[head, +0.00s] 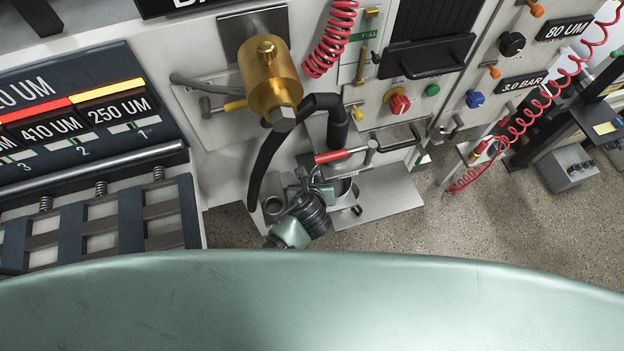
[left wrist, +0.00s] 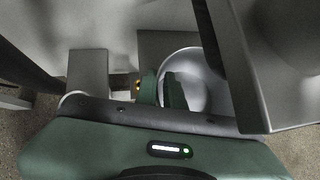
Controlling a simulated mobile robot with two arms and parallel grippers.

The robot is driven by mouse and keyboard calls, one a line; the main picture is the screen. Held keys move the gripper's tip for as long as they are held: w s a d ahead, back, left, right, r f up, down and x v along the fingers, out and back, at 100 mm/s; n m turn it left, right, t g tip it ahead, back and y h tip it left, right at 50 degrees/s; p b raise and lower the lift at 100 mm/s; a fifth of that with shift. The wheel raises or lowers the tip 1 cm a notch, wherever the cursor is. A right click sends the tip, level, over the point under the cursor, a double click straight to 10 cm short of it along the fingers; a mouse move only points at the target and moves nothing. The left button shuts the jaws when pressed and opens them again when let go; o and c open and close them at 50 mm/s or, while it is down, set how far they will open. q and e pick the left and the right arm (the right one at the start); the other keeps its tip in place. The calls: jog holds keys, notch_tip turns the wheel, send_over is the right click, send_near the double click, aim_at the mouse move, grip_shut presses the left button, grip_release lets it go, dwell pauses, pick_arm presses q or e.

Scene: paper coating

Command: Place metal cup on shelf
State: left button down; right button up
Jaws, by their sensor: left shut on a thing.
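The metal cup (head: 347,188) is a grey open-topped vessel in the middle of the head view, upright or nearly so. It is over the flat metal shelf (head: 390,201) on the machine's front; I cannot tell whether its base touches the shelf. My left gripper (head: 325,191) is at the cup's left side, shut on its wall. In the left wrist view the cup's round mouth (left wrist: 190,70) shows beside the green fingers (left wrist: 163,88), one of them inside the rim. The gripper hides part of the cup. My right gripper is not in view.
A red-handled lever (head: 335,156) and a black hose (head: 262,165) are close above the cup. A brass cylinder (head: 268,75) hangs higher up. The shelf is bare to the cup's right. A rack with metal rollers (head: 100,215) stands at left.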

pick_arm(q)
jog(key=c, duration=1.5)
grip_release()
jog(key=v, duration=1.1)
jog(key=s+a+f+n+g, duration=0.25)
jog(key=f+n, duration=0.25)
jog(key=f, duration=0.3)
jog(key=s+a+f+n+g, duration=0.1)
jog(key=s+a+f+n, duration=0.3)
jog(key=f, duration=0.4)
jog(key=s+a+f+n+g, duration=0.1)
jog(key=s+a+f+n, duration=0.3)
jog(key=f, duration=0.3)
jog(key=s+a+f+n+g, duration=0.1)
jog(key=s+a+f+n, duration=0.5)
jog(key=s+n, duration=0.3)
jog(key=s+a+f+n+g, duration=0.2)
jog(key=s+a+f+n, duration=0.3)
jog(key=s+n, duration=0.5)
jog(key=shift+s+a+f+p, duration=0.3)
jog(key=shift+s+a+f, duration=0.1)
jog(key=shift+s+f, duration=0.45)
